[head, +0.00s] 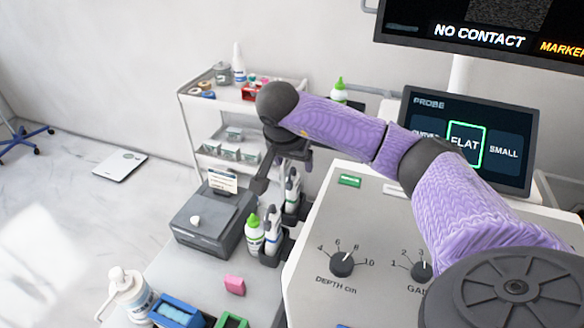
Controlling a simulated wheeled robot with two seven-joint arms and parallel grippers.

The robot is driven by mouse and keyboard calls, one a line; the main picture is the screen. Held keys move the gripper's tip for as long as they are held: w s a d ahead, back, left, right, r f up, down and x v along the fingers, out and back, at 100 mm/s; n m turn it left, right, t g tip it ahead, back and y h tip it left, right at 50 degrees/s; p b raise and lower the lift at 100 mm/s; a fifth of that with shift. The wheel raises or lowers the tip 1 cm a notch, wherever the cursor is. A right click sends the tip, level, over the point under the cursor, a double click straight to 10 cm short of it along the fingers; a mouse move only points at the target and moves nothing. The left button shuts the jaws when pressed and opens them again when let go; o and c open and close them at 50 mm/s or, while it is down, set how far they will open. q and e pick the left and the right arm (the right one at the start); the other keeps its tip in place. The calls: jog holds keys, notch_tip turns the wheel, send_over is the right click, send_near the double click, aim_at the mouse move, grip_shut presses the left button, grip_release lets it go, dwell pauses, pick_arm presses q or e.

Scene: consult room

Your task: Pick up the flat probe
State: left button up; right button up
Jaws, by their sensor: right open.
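My right gripper (282,176) points down at the left side of the console, at the end of my purple arm. It is open, with its dark fingers spread. White probes stand upright in dark holders along the console's left side. One probe (292,188) is right under the gripper, partly hidden by it, and another probe (271,234) stands nearer. I cannot tell which is the flat probe, nor whether the fingers touch one. The probe screen (424,118) has FLAT outlined in green, between a partly covered button and SMALL. My left gripper is out of view.
A green-capped bottle (254,236) stands close to the nearer probe. A grey printer (210,222), pink block (235,285), pump bottle (130,292) and blue tray (178,312) are on the side surface. A white shelf cart (186,124) stands behind. The upper monitor reads NO CONTACT (478,36).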

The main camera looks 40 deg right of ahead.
aim_at(292, 168)
jog(key=x, duration=0.2)
jog(key=b+x, duration=0.1)
jog(key=x, duration=0.1)
jog(key=b+x, duration=0.1)
jog(key=x, duration=0.1)
jog(key=shift+w+a, duration=0.25)
jog(key=shift+c, duration=0.6)
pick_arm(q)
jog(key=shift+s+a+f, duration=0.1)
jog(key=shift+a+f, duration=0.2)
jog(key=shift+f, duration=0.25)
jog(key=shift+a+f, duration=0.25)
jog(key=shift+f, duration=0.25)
pick_arm(e)
grip_shut()
